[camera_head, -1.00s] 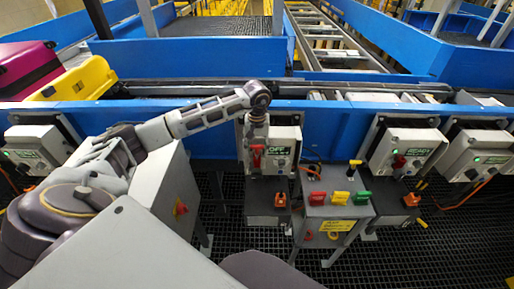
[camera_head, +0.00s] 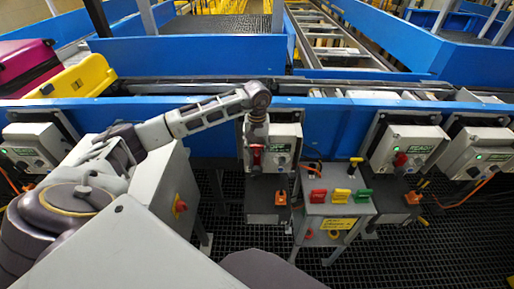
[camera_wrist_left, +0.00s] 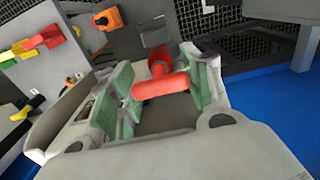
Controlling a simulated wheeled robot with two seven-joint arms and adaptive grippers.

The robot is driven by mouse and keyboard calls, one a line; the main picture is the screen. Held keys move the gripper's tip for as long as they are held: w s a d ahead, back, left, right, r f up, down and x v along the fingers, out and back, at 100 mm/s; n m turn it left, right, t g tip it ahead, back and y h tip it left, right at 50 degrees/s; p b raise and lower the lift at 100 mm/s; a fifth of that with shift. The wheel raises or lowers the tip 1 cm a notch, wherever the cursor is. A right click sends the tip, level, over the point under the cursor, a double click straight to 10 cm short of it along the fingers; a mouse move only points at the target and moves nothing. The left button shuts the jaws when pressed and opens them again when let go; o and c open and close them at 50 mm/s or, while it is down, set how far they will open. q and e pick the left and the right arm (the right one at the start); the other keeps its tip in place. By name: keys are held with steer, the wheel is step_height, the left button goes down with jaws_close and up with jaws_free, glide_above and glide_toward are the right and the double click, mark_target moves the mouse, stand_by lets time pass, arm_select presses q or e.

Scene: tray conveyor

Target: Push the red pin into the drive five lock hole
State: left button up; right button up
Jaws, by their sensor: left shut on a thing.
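My left gripper (camera_head: 257,150) is in front of a grey drive box (camera_head: 285,133) on the blue conveyor side, pointing down. A red pin (camera_head: 257,158) shows at its fingertips, close to the front of the box. In the left wrist view the gripper (camera_wrist_left: 162,85) is shut on the red pin (camera_wrist_left: 160,86), with its bar lying across between the green finger pads. Another red part of it points away from the gripper. The lock hole is hidden, and I cannot read which drive number this box has. My right gripper is not in view.
A grey stand (camera_head: 335,210) with red, yellow and green pieces stands to the right. More drive boxes sit farther right, one (camera_head: 408,148) reading READY, and one at the far left (camera_head: 30,147). A yellow suitcase (camera_head: 85,75) lies on the conveyor at left.

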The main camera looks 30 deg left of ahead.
arm_select(q)
steer(key=shift+f, duration=0.4)
steer(key=o, duration=1.1)
steer(key=shift+r, duration=6)
